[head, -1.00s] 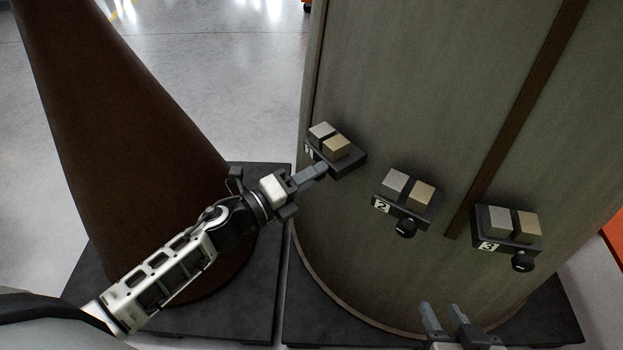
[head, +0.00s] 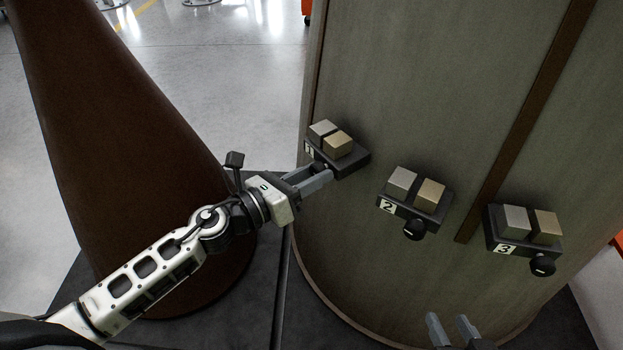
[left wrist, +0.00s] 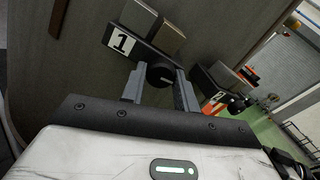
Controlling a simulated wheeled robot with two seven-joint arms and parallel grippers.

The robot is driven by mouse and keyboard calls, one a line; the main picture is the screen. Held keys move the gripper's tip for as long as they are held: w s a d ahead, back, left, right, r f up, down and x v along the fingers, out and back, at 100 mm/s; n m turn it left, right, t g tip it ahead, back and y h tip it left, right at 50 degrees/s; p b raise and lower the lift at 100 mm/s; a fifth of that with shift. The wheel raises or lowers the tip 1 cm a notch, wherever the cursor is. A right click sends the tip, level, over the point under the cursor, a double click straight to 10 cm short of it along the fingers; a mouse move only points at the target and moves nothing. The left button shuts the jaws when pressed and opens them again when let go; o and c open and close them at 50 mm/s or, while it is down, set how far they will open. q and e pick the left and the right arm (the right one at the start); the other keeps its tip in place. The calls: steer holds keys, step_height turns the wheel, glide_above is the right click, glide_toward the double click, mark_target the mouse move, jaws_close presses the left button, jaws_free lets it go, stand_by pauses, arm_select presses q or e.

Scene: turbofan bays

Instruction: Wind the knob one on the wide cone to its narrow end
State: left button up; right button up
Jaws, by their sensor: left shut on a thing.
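The wide cone (head: 400,80) is the large grey-green body on the right. Knob one (left wrist: 160,75) is a black round knob under the unit labelled 1 (head: 340,158), which carries a silver and a tan block. My left gripper (head: 322,176) reaches it from the lower left. In the left wrist view the left gripper (left wrist: 160,88) has a finger on each side of knob one and is shut on it. The light mark on the knob shows between the fingers. My right gripper (head: 452,330) is at the bottom edge, with its two fingers apart and nothing between them.
Unit 2 (head: 413,200) and unit 3 (head: 522,238), each with two blocks and a black knob, sit further right on the wide cone. A narrower brown cone (head: 110,140) stands at the left on a dark base. Floor is free behind.

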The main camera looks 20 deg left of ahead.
arm_select(q)
steer(key=shift+m, duration=0.7)
arm_select(e)
steer(key=shift+s+f, duration=0.1)
steer(key=shift+f, duration=0.1)
arm_select(q)
steer(key=shift+b, duration=0.3)
arm_select(e)
steer(key=shift+r, duration=0.1)
arm_select(q)
steer(key=o, duration=1)
steer(key=shift+a, duration=0.1)
arm_select(e)
steer(key=shift+f, duration=0.2)
arm_select(q)
steer(key=b+v, duration=0.4)
steer(key=v, duration=1.1)
steer(key=shift+s+a+b, duration=0.2)
steer(key=shift+s+b, duration=0.1)
steer(key=shift+s, duration=0.05)
arm_select(e)
steer(key=shift+g+y, duration=0.3)
steer(key=shift+g, duration=0.2)
steer(key=f, duration=0.1)
steer(key=a+f, duration=0.1)
steer(key=f, duration=0.3)
steer(key=shift+w+a+f, duration=0.15)
steer(key=shift+w+f, duration=0.1)
steer(key=shift+w, duration=0.05)
